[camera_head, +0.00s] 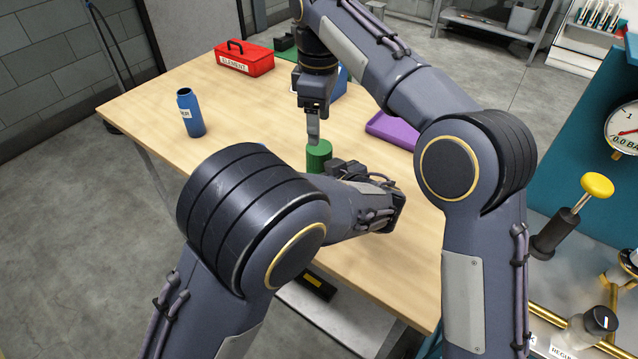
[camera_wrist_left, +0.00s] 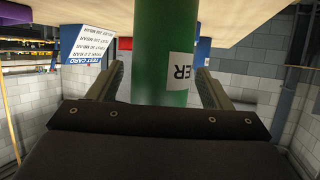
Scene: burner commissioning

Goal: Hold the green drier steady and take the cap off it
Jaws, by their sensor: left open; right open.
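The green drier (camera_head: 319,152) stands upright on the wooden table; its ribbed green top shows in the head view and my left arm hides its lower part. In the left wrist view the drier's body (camera_wrist_left: 165,55), with a white label, stands between the fingers of my left gripper (camera_wrist_left: 161,82). The left gripper is open, one finger on each side, with gaps visible. My right gripper (camera_head: 314,138) points down from above, its fingertips just over the drier's top. It is open and empty; whether it touches the cap cannot be told.
A blue labelled bottle (camera_head: 190,112) stands at the table's left. A red box marked ELEMENT (camera_head: 245,60) sits at the back. A purple tray (camera_head: 393,131) lies right of the drier, partly behind my right arm.

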